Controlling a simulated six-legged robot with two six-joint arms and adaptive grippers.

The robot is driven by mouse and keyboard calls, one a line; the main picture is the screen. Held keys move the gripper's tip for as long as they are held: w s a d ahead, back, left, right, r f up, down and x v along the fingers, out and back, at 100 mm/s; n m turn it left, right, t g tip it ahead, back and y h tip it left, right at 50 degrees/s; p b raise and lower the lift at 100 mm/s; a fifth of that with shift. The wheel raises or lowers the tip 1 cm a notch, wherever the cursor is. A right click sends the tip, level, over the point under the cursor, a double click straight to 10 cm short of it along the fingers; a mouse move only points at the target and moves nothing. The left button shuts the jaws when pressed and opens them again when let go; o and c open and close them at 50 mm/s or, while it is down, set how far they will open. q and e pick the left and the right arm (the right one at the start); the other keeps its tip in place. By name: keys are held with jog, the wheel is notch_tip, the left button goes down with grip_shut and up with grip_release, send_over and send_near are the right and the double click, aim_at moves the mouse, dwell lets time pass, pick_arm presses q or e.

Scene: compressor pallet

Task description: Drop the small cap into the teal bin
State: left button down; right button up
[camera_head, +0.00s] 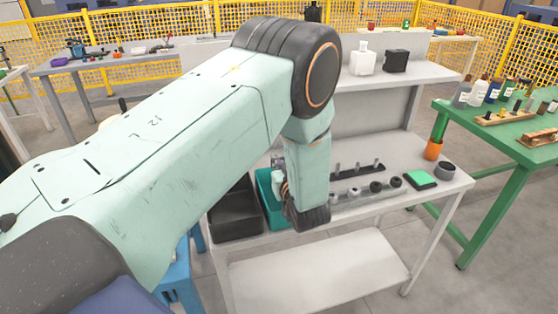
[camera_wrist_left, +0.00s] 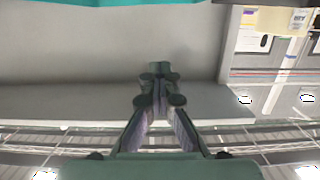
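The teal bin (camera_head: 264,198) stands on the front left of the white bench, partly hidden by my left arm. A strip of teal also runs along the top edge of the left wrist view (camera_wrist_left: 110,2). My left wrist hangs over the bench beside the bin in the head view, and the arm hides most of the gripper there. In the wrist view the fingers of my left gripper (camera_wrist_left: 160,72) converge and their tips are together, with no object clearly visible between them. I cannot make out the small cap for certain. My right gripper is not in view.
A black bin (camera_head: 236,212) stands left of the teal one. Several small round parts (camera_head: 376,187) and a row of pegs (camera_head: 357,166) lie to the right. A green-topped block (camera_head: 420,179), grey ring (camera_head: 445,170) and orange cylinder (camera_head: 433,149) are near the bench's right end.

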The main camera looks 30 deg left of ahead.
pick_arm(q)
jog(key=shift+s+d+f+b, duration=0.25)
jog(key=shift+f+b, duration=0.2)
jog(key=shift+f, duration=0.2)
jog(key=c, duration=2.1)
grip_release()
jog(key=shift+w+a+f, duration=0.15)
jog(key=shift+w, duration=0.05)
jog(key=o, duration=0.5)
jog(key=shift+s+r, duration=0.15)
jog(key=shift+r, duration=0.05)
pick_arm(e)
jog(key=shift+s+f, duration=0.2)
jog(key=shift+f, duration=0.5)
pick_arm(q)
jog(key=shift+f, duration=0.15)
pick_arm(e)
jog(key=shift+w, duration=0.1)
pick_arm(q)
jog(key=v, duration=0.7)
jog(key=shift+d, duration=0.2)
jog(key=shift+s+d, duration=0.1)
jog(key=shift+s, duration=0.1)
